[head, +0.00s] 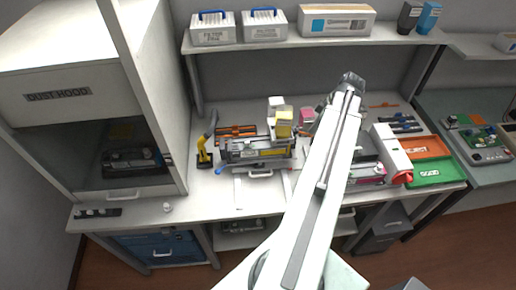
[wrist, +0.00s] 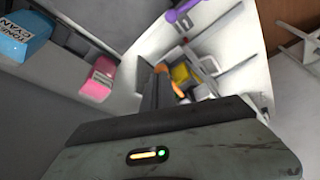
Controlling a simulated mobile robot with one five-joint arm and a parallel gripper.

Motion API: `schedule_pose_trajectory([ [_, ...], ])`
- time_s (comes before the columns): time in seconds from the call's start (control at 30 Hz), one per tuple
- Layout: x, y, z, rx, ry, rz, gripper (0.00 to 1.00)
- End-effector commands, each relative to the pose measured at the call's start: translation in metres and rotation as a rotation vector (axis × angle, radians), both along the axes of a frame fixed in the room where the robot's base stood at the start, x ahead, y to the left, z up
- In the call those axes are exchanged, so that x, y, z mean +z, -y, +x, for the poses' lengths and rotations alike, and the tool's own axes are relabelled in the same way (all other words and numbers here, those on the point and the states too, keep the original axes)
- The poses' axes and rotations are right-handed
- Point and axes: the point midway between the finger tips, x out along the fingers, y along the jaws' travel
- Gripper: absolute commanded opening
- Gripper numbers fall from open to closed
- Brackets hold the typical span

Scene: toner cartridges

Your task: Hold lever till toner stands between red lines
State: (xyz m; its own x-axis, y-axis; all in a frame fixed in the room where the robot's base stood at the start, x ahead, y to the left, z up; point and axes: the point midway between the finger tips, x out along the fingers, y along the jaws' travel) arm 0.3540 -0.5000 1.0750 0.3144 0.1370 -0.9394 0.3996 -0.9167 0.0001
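A filling fixture (head: 258,151) with a long dark cartridge-like body stands on the bench, with a yellow block (head: 284,123) and white blocks on top. The yellow block seems to show in the wrist view (wrist: 180,73). A yellow and grey upright part (head: 204,152) stands at its left; I cannot tell whether it is the lever. The toner level and red lines are too small to make out. My gripper (head: 351,80) is raised above the bench, right of the fixture and apart from it. In the wrist view its narrow dark fingers (wrist: 157,88) point away; their gap is unclear.
A dust hood (head: 60,95) stands at the left. A shelf (head: 330,41) above holds boxes and toner bottles. An orange reject tray (head: 425,147) and green good tray (head: 437,173) lie at the right. My arm hides the bench's middle. The front left bench is mostly clear.

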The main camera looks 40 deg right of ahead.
Motion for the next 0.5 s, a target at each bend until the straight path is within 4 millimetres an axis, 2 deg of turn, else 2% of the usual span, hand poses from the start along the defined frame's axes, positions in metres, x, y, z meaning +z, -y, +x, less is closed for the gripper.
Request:
schedule_pose_trajectory([
  [0.5,0.0046,0.0,0.0002,0.0,0.0,0.0,0.0],
])
